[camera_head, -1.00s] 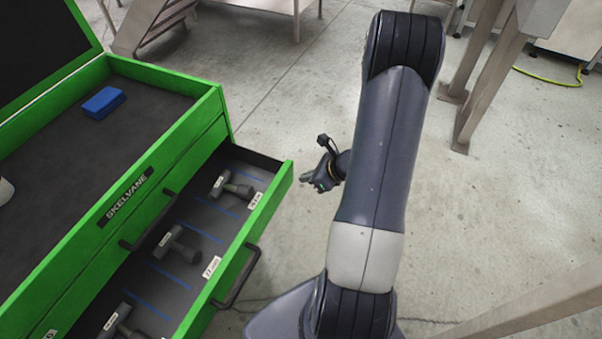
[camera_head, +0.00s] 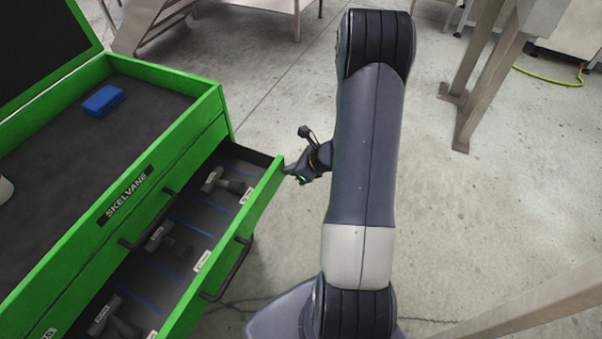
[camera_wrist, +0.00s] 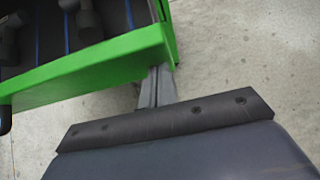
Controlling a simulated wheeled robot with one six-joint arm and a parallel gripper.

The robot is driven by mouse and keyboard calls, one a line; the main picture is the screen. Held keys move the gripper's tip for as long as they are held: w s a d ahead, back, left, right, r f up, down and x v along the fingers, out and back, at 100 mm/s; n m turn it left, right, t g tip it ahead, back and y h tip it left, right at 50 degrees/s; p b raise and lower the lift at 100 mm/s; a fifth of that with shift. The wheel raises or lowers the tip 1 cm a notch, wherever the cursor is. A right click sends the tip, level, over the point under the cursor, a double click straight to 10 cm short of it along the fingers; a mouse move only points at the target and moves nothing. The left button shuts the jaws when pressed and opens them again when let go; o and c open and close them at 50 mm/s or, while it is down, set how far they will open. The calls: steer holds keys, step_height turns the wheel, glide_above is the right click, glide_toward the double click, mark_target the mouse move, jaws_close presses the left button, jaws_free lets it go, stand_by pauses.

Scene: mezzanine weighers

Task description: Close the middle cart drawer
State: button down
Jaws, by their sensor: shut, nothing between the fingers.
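The green tool cart (camera_head: 95,225) stands at the left. Its open drawer (camera_head: 228,238) juts out toward the right and holds several dark hammer-like tools on a dark liner with blue lines. A dark bar handle (camera_head: 232,270) is on the drawer front. My gripper (camera_head: 289,170) is shut and empty, at the far end of the drawer front. In the wrist view the shut fingers (camera_wrist: 157,85) reach the green drawer front (camera_wrist: 95,65) near its end corner and seem to touch it. The exact contact is hard to tell.
The cart's upper drawer front with a handle (camera_head: 150,217) is shut. A blue block (camera_head: 104,101) lies on the cart's top tray. Metal posts (camera_head: 478,75) stand at the right, and a beige rail (camera_head: 530,308) crosses the lower right. The floor between is clear.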

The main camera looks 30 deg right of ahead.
glide_above(238, 160)
steer(key=shift+s+d, duration=0.3)
steer(key=shift+s, duration=0.15)
steer(key=shift+w+a+r, duration=0.1)
steer(key=shift+w+a, duration=0.2)
steer(key=shift+w, duration=0.1)
steer(key=shift+w, duration=0.1)
steer(key=shift+b, duration=0.3)
